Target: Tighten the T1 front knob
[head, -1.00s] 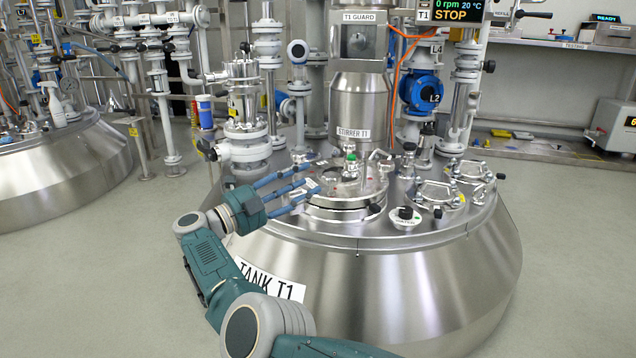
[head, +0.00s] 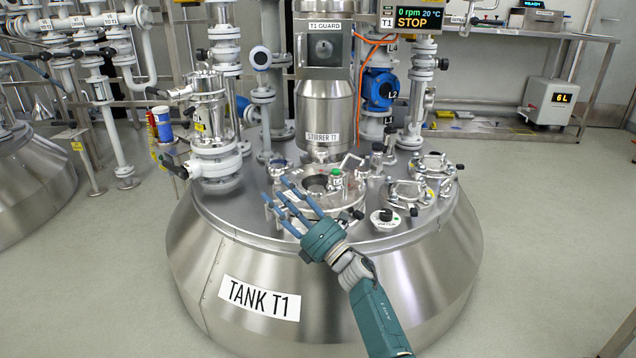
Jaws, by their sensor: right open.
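The steel tank T1 (head: 350,290) stands in the middle, labelled TANK T1. On its top is a round lid (head: 335,205) with a metal handle and a green-topped fitting (head: 336,172). A small black knob (head: 357,214) sits at the near right rim of this lid; no label on it is readable. My right gripper (head: 278,196) is open and empty, its blue fingers spread over the left near edge of the lid, left of that knob. The fingers hide part of the lid's rim. I cannot tell whether they touch it. My left gripper is out of view.
A white-plated dial with a black knob (head: 385,217) is right of the lid. Clamped ports (head: 405,192) are farther right. The stirrer housing (head: 325,110) rises behind the lid, and a valve column (head: 212,130) stands at the left.

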